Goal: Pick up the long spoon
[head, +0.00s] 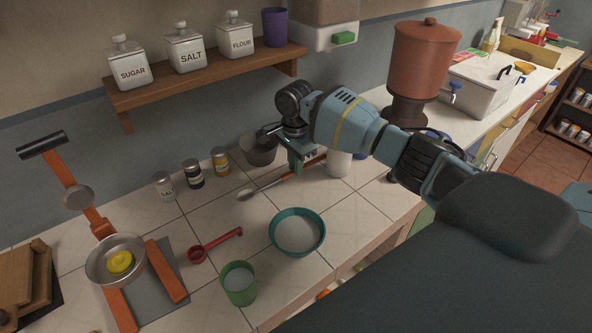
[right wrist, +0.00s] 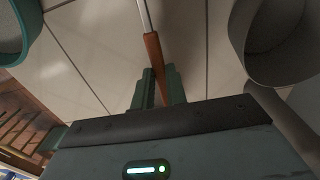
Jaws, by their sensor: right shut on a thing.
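The long spoon (head: 268,187) has a metal bowl and shaft and a brown-orange handle. In the head view its bowl end points left on the tiled counter, and the handle runs up to the right under my right gripper (head: 298,163). In the right wrist view the spoon's handle (right wrist: 155,65) passes between the green fingers of the right gripper (right wrist: 157,88), which is shut on it. Whether the spoon is clear of the counter is hard to tell. My left gripper is not in view.
A dark grey pot (head: 258,150) stands just left of the gripper, and a white container (head: 339,164) just right. A teal bowl (head: 297,233), green cup (head: 239,285) and red measuring spoon (head: 215,245) are in front. Several shakers (head: 193,174) stand left. A shelf (head: 200,82) hangs behind.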

